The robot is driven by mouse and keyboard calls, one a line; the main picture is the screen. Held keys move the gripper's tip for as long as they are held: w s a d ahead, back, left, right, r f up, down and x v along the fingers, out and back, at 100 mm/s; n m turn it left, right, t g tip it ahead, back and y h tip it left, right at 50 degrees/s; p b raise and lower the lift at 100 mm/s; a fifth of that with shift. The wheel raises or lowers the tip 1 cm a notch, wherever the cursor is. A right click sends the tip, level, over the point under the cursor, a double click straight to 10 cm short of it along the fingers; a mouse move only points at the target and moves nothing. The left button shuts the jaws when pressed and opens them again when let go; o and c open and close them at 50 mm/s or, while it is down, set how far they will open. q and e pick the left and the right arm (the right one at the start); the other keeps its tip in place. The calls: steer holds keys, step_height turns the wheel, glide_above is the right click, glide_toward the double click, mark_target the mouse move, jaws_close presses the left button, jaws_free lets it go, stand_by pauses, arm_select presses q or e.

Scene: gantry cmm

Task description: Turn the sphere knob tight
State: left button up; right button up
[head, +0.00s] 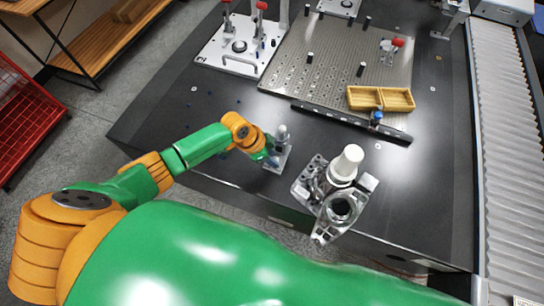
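A small grey stand (281,157) with a rounded, ball-like top (282,129) sits near the table's front edge in the head view. This looks like the sphere stand. My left gripper (269,150) reaches in from the left and is right at the stand's left side. Its fingertips are small and partly hidden by the hand, so I cannot tell whether they touch or grip anything. No separate knob can be made out; it may be behind the hand. My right gripper does not show.
A metal device with a white cylinder (347,163) stands close on the right. A black bar (350,122), a wooden tray (380,108) and a perforated plate (335,92) lie behind. A white plate with red-handled clamps (215,55) is at the back left. A conveyor (506,150) runs along the right.

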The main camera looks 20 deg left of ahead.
arm_select(q)
jaws_close()
steer(key=shift+w+a+f+m+g+b, duration=0.1)
steer(key=shift+f+m+g+b, duration=0.2)
steer(key=shift+m+b, duration=0.4)
steer(key=shift+r, duration=0.25)
steer(key=shift+o, duration=2.3)
jaws_free()
steer(key=v, duration=0.7)
steer(key=shift+p, duration=0.45)
